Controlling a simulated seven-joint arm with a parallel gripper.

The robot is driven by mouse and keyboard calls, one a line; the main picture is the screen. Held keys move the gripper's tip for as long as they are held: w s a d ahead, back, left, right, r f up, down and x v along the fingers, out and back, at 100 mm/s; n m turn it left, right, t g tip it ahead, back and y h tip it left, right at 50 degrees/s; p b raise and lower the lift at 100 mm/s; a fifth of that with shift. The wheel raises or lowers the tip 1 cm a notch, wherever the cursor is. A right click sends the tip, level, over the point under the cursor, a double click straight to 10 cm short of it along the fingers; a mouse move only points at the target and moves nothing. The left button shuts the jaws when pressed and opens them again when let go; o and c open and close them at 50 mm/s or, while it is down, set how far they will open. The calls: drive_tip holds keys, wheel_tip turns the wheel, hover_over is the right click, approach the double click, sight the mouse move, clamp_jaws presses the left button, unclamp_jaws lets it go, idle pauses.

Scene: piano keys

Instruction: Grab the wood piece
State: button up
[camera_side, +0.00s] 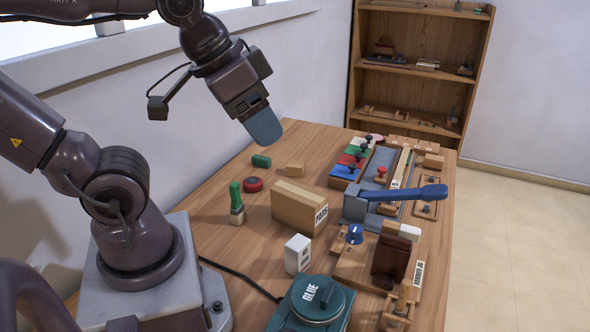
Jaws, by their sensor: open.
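A small light wood piece (295,170) lies flat on the wooden table (225,195), behind the cardboard box. My gripper (263,126) hangs in the air above the back of the table, up and to the left of the wood piece and apart from it. Its blue finger pad points down, and the other finger is hidden behind it from this side. The gripper is open, and nothing shows in it. Another small wooden block (433,161) lies at the far right edge of the table.
A cardboard box (300,207) stands in front of the wood piece. A green block (261,161), a red round piece (253,184) and a green-handled brush (236,204) are left of it. A blue-handled press (400,195) and coloured keys (355,165) stand right. A glue pot (318,299) is in front.

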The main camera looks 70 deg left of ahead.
drive_tip(key=o, duration=0.5)
drive_tip(key=shift+w, duration=0.1)
